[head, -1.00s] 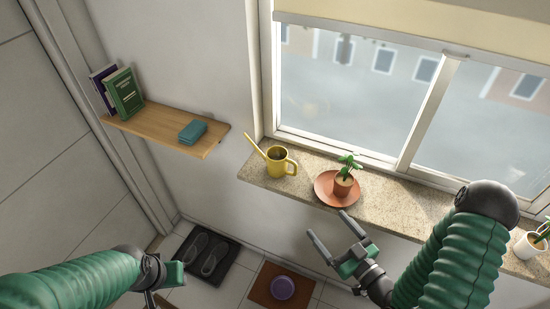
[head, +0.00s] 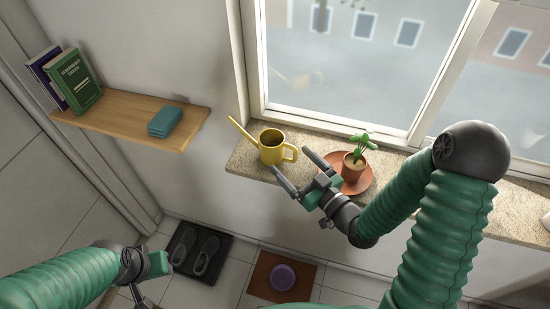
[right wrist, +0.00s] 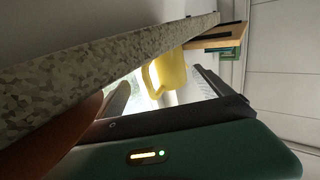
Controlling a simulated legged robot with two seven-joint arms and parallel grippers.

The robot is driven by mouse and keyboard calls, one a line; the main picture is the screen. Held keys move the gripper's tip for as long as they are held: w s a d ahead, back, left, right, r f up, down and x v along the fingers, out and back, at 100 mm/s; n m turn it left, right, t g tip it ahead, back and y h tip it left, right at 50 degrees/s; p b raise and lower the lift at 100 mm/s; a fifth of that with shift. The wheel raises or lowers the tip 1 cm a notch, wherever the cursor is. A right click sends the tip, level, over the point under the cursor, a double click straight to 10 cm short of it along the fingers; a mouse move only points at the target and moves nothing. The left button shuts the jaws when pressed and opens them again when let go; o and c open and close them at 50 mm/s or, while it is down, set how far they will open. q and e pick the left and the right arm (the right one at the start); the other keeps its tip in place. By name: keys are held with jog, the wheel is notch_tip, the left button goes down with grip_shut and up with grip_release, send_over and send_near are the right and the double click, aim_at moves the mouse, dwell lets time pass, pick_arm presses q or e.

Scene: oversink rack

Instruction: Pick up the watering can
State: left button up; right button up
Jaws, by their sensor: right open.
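The yellow watering can (head: 271,147) stands upright on the stone windowsill, its long spout pointing left and its loop handle on the right. It also shows in the right wrist view (right wrist: 172,70), partly cut off by the sill. My right gripper (head: 289,159) is open and empty, with its fingertips close to the handle side of the can. Whether a fingertip touches the handle I cannot tell. My left gripper (head: 148,279) is low at the left, away from the sill, and its jaws do not show clearly.
A potted plant (head: 353,165) on a terracotta saucer (head: 367,184) stands just right of the can, close to my right gripper. A wooden shelf (head: 130,122) at the left holds books and a teal stack. The window (head: 330,70) rises behind the sill (head: 240,160).

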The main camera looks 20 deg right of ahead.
aim_at(278, 155)
jog(key=w+a+b, duration=0.2)
jog(key=a+b, duration=0.1)
jog(key=b, duration=0.3)
jog(key=shift+w, duration=0.2)
jog(key=shift+w+r, duration=0.1)
jog(key=shift+w, duration=0.05)
jog(key=w, duration=0.4)
jog(key=shift+w+a+f, duration=0.2)
jog(key=shift+w+f, duration=0.05)
jog(key=shift+w, duration=0.15)
jog(key=shift+w+a, duration=0.15)
jog(key=shift+a, duration=0.05)
jog(key=shift+a+r, duration=0.15)
jog(key=shift+a, duration=0.15)
jog(key=shift+c, duration=1.3)
jog(key=shift+d, duration=0.25)
jog(key=c, duration=1)
jog(key=shift+a, duration=0.1)
jog(key=c, duration=0.6)
pick_arm(q)
notch_tip(278, 155, down, 8)
jog(key=a, duration=0.1)
pick_arm(e)
jog(key=shift+o, duration=0.2)
